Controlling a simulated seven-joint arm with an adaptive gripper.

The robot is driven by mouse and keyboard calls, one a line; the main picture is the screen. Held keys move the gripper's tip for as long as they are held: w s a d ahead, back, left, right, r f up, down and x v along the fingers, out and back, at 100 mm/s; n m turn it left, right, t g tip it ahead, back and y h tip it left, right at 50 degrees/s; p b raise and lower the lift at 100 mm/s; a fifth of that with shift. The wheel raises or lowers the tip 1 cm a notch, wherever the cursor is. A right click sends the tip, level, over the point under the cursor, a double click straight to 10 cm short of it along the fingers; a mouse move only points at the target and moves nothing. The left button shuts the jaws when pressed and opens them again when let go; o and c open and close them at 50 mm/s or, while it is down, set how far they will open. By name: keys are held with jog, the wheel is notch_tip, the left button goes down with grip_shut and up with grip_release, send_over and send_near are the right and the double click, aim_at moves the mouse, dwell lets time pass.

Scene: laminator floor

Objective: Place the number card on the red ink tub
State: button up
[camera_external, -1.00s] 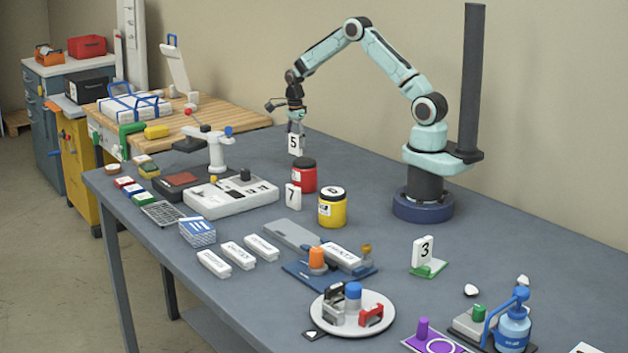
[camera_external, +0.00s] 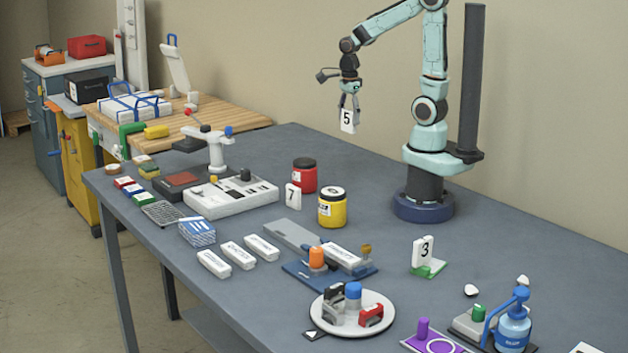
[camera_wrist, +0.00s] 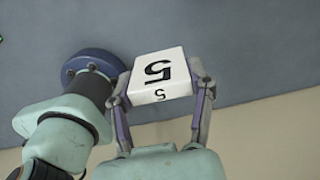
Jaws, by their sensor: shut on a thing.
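A white number card with a black 5 (camera_external: 347,121) hangs from my gripper (camera_external: 349,101), which is shut on it, high above the table. In the wrist view the card (camera_wrist: 160,75) sits between the two fingers of my gripper (camera_wrist: 162,98), with its 5 facing the camera. The red ink tub (camera_external: 304,177) with a dark lid stands upright on the table, below and to the left of the card, apart from it. Nothing rests on its lid.
A yellow tub (camera_external: 332,210) stands just in front of the red tub. A white card 7 (camera_external: 293,196) stands beside them. Card 3 (camera_external: 422,252) stands on a green base to the right. The table around the red tub's back right is clear.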

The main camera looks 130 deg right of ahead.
aim_at(351, 111)
jog(key=r, duration=0.1)
jog(key=a+r, duration=0.1)
jog(key=shift+w+a+r, duration=0.1)
jog(key=shift+a+r, duration=0.05)
jog(key=shift+r, duration=0.4)
jog(key=w+d+f, duration=0.2)
jog(key=d+f, duration=0.1)
jog(key=d, duration=0.1)
jog(key=w+d+f, duration=0.2)
jog(key=d+f, duration=0.1)
jog(key=d, duration=0.1)
jog(key=w+d+f, duration=0.2)
jog(key=d+f, duration=0.1)
jog(key=d, duration=0.1)
jog(key=shift+d+f, duration=0.1)
jog(key=shift+f, duration=0.1)
jog(key=shift+w+d+f, duration=0.1)
jog(key=shift+d+f, duration=0.05)
jog(key=shift+f, duration=0.8)
jog(key=shift+w+d+f, duration=0.1)
jog(key=shift+f, duration=0.8)
